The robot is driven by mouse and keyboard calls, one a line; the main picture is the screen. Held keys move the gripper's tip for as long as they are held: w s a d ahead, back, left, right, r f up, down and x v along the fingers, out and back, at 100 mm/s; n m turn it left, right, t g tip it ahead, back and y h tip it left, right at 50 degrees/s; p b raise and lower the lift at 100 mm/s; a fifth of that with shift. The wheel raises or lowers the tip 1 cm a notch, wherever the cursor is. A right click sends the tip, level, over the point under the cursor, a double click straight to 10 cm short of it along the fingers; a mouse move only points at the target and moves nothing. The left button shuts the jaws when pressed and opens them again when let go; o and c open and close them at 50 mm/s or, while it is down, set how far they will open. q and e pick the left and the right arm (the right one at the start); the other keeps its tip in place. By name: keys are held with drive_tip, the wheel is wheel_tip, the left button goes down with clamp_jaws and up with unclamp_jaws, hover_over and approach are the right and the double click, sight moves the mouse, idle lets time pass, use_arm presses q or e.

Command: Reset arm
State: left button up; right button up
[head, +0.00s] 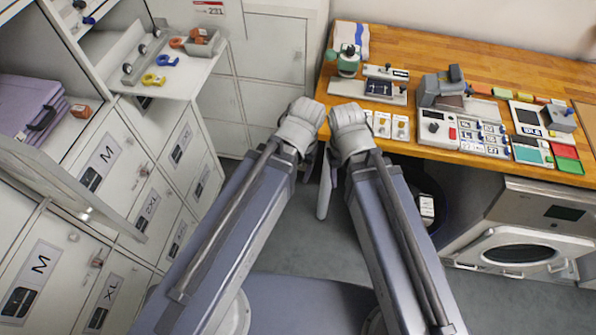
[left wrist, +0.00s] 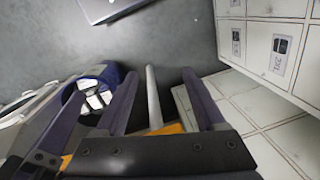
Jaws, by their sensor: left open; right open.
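In the head view my two arms reach forward side by side. Their wrists are close together by the left front corner of the wooden bench (head: 455,148). My right gripper (head: 334,160) is mostly hidden behind its own wrist, with only a dark part showing. My left gripper is also largely hidden there by its wrist. In the left wrist view my left gripper (left wrist: 152,74) is open, its two dark fingers wide apart with nothing held between them. A pale post (left wrist: 153,98) shows in the gap beyond the fingers.
White lockers (head: 150,215) with size labels line the left, with folded purple clothing (head: 28,108) on a shelf. The bench carries several devices and coloured pads. A washer-like machine (head: 520,240) and a dark bin (head: 424,190) stand beneath it. Grey floor (head: 290,261) is clear between.

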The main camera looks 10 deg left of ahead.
use_arm(q)
drive_tip(key=shift+s+d+m, duration=0.3)
drive_tip(key=shift+s+d, duration=0.1)
drive_tip(key=shift+d, duration=0.15)
wheel_tip(320, 180, down, 4)
drive_tip(key=b, duration=0.3)
drive_tip(key=shift+b, duration=0.4)
